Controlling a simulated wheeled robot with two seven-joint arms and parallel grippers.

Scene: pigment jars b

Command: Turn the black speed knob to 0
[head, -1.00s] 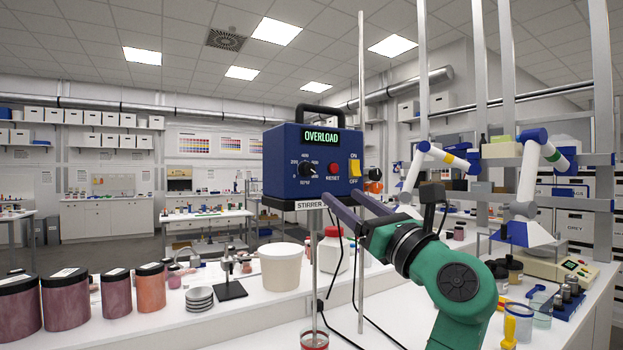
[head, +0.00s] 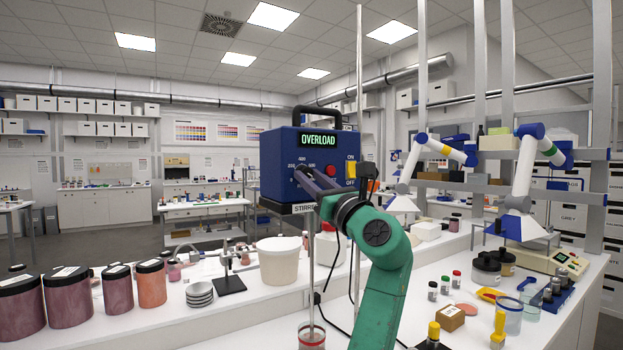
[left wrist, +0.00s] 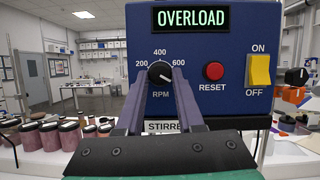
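The blue stirrer box (head: 274,180) reads OVERLOAD on its display. Its black speed knob (left wrist: 160,72) shows in the left wrist view among the marks 200, 400 and 600; its white pointer line seems to slant to the lower right, past 600. My left gripper (head: 309,176) is in front of the box, level with the knob. In the left wrist view its fingers (left wrist: 162,88) lie on either side of the knob, apart; whether they touch it I cannot tell. In the head view the fingers mostly hide the knob. My right gripper is not in view.
A red RESET button (left wrist: 214,71) and a yellow ON/OFF switch (left wrist: 259,70) are right of the knob. A thin upright rod (head: 359,90) stands beside the box. A white tub (head: 278,262) and several pigment jars (head: 117,291) stand on the bench to the left.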

